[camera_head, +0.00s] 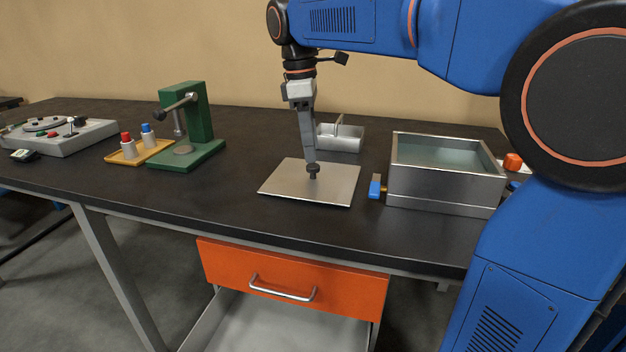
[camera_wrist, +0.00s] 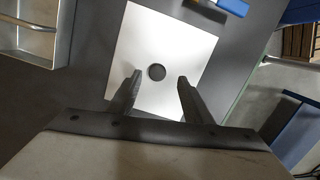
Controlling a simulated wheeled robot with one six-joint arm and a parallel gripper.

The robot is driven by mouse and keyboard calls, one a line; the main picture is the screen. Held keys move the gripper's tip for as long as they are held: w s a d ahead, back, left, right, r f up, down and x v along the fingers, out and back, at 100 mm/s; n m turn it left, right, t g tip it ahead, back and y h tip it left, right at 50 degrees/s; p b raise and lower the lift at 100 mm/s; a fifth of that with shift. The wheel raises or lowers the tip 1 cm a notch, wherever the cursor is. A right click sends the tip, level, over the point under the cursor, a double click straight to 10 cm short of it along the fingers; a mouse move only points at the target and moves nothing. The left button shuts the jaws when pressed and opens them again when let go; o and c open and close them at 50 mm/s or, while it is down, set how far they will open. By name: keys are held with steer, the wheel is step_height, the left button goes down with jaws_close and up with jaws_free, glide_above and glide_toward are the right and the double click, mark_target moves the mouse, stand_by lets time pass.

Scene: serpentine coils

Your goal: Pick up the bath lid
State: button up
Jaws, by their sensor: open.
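The bath lid (camera_head: 333,187) is a flat, square silver plate with a small dark round knob (camera_head: 313,170) at its middle. It lies on the black bench, left of the metal bath. My gripper (camera_head: 312,163) points down over the knob. In the wrist view the lid (camera_wrist: 180,38) shows with its knob (camera_wrist: 157,72) lying ahead of and between the two open fingers (camera_wrist: 156,80). The fingers stand apart with nothing held. I cannot tell the exact height of the fingertips over the lid.
The water-filled bath (camera_head: 440,186) with a blue-handled tap (camera_head: 375,187) stands right of the lid. A metal carrier (camera_head: 345,140) is behind it. A green press (camera_head: 200,115), a yellow tray (camera_head: 128,158) with bottles and a turntable-like device (camera_head: 75,143) stand left.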

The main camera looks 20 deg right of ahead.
mark_target(313, 165)
steer(key=shift+w+d+f, duration=0.1)
steer(key=shift+f, duration=1.2)
steer(key=shift+w+d+f, duration=0.1)
steer(key=shift+f, duration=1.2)
jaws_close()
